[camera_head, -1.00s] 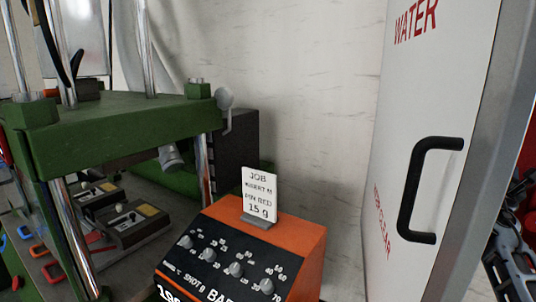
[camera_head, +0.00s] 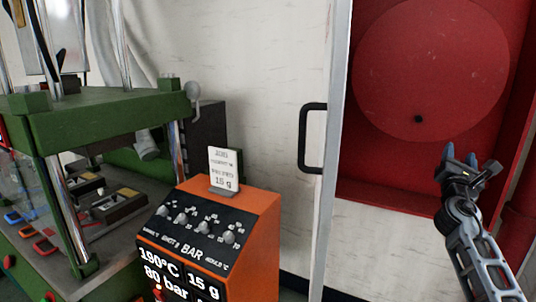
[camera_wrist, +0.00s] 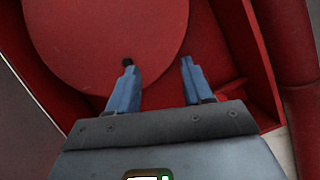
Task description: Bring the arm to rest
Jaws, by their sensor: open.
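My gripper (camera_head: 468,168) is at the right of the head view, raised in front of an open red cabinet (camera_head: 372,195). Its two blue fingers stand apart with nothing between them. In the wrist view my gripper (camera_wrist: 158,82) also shows open and empty, facing the red cabinet interior (camera_wrist: 215,45) and its large red disc (camera_wrist: 100,30). The disc (camera_head: 430,65) has a small dark knob or hole near its lower edge. I cannot tell how far the fingers are from the red surface.
The cabinet door (camera_head: 338,120), with a black handle (camera_head: 311,138), stands open edge-on. An orange control box (camera_head: 262,230) with dials and a job card (camera_head: 223,168) is at the lower middle. A green press (camera_head: 100,128) fills the left. A red pipe (camera_wrist: 298,90) runs at the right.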

